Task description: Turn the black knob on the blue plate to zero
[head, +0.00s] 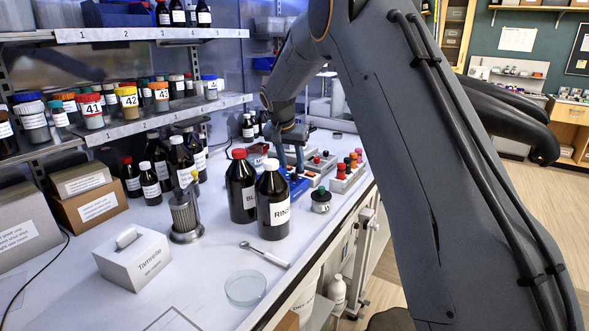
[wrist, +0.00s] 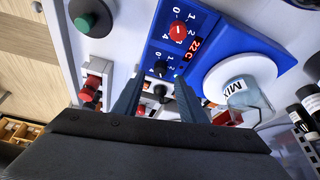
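In the wrist view the blue plate (wrist: 196,20) has a red knob (wrist: 178,30) with numbers around it, a red display reading 22 C, and a small black knob (wrist: 160,68). Numbers ring the black knob; its pointer is too small to read. My gripper (wrist: 158,82) is open, its two fingers apart on either side below the black knob, with nothing clearly held. In the head view the gripper (head: 291,158) reaches down at the blue plate (head: 298,187), and the arm and fingers hide most of the plate there.
Another black knob (wrist: 160,91) shows between the fingers, below the plate. In the head view, dark bottles (head: 272,205) stand left of the gripper.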

